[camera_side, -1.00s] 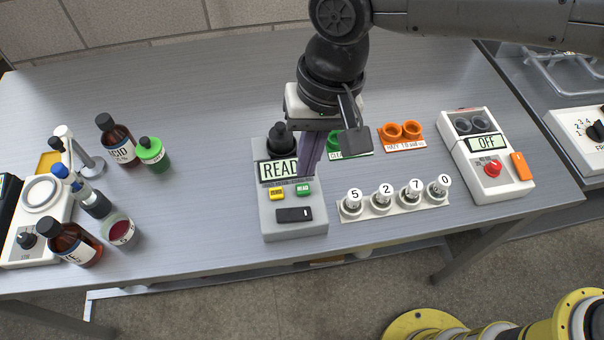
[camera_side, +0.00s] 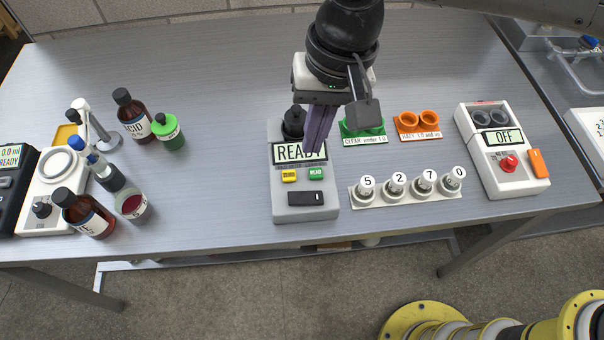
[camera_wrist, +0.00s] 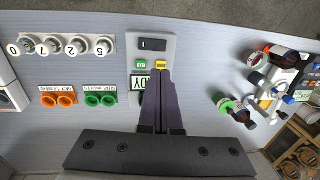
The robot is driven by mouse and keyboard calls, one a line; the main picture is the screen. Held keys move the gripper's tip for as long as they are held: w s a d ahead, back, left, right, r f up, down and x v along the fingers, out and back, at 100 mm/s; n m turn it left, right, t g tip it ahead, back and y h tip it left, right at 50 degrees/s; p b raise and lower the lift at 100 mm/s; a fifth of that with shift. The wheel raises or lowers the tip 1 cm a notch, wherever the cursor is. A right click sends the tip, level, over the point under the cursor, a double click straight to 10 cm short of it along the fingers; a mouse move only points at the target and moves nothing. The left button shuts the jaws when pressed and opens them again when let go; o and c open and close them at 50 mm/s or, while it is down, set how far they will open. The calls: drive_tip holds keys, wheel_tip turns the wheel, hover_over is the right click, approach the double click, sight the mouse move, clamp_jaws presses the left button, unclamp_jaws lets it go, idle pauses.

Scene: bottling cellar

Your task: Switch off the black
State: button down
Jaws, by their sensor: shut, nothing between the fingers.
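A grey meter (camera_side: 280,212) stands near the front edge of the bench, its display reading READY (camera_side: 290,155). On its front part are a yellow button (camera_side: 289,175), a green button (camera_side: 316,173) and a black rocker switch (camera_side: 305,198). The switch also shows in the wrist view (camera_wrist: 153,45). My gripper (camera_side: 316,148) is shut and empty, its dark purple fingers pointing down by the display's upper right. In the wrist view the fingertips (camera_wrist: 160,76) lie just below the yellow button and cover part of the display. Their height above the meter is hard to tell.
Numbered vials in a white rack (camera_side: 405,192) stand right of the meter. Green holders (camera_side: 362,130) and orange holders (camera_side: 418,122) are behind them. A white instrument reading OFF (camera_side: 505,150) is farther right. Bottles, a beaker (camera_side: 133,204) and a titrator crowd the left.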

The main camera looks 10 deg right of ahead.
sight(297, 197)
drive_tip(key=f, duration=0.4)
drive_tip(key=a+f, duration=0.1)
drive_tip(key=f, duration=0.4)
drive_tip(key=a+f, duration=0.1)
drive_tip(key=f, duration=0.4)
drive_tip(key=shift+a, duration=0.1)
drive_tip(key=shift+a+f, duration=0.1)
drive_tip(key=shift+f, duration=0.15)
